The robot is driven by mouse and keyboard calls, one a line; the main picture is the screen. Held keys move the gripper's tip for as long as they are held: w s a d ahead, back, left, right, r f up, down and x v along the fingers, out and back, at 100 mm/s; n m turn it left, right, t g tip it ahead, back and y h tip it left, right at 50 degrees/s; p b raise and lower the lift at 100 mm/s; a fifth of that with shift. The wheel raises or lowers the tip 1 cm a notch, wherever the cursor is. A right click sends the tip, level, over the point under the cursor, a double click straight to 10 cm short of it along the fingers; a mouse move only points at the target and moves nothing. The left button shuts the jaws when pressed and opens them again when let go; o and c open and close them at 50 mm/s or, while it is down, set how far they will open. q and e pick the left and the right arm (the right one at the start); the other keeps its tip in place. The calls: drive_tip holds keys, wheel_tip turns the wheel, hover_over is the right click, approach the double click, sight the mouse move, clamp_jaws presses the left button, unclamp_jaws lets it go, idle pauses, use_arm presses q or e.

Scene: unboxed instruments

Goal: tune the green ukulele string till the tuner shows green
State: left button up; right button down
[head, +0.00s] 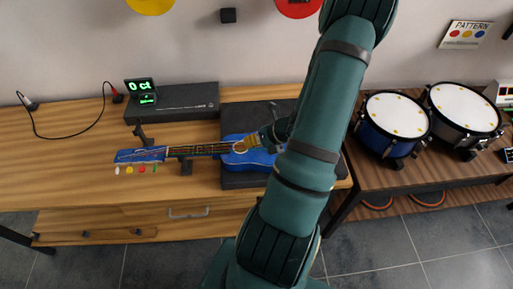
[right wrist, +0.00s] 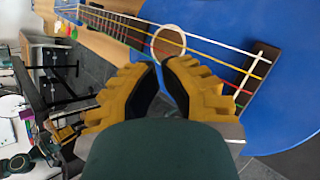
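The blue ukulele (head: 247,160) lies on a dark pad on the table, neck to the left. Its headstock (head: 140,155) has white, yellow, red and green (head: 155,168) pegs below it. The tuner (head: 140,90) shows "0 ct" in green. My right gripper (head: 262,137) is over the ukulele body near the sound hole. In the right wrist view its yellow fingers with black pads come nearly together at the tips (right wrist: 160,64), a narrow gap between them, beside the green string (right wrist: 228,97). Nothing shows held. My left gripper is not in view.
A dark case (head: 175,103) stands behind the neck, with small supports (head: 186,167) under the neck. A cable (head: 65,138) lies at the left. The left table front is clear.

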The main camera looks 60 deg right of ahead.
sight(253, 152)
drive_tip(key=shift+r, duration=0.1)
wheel_tip(253, 152, up, 5)
drive_tip(key=p, duration=0.4)
drive_tip(key=shift+p, duration=0.3)
idle(1.9)
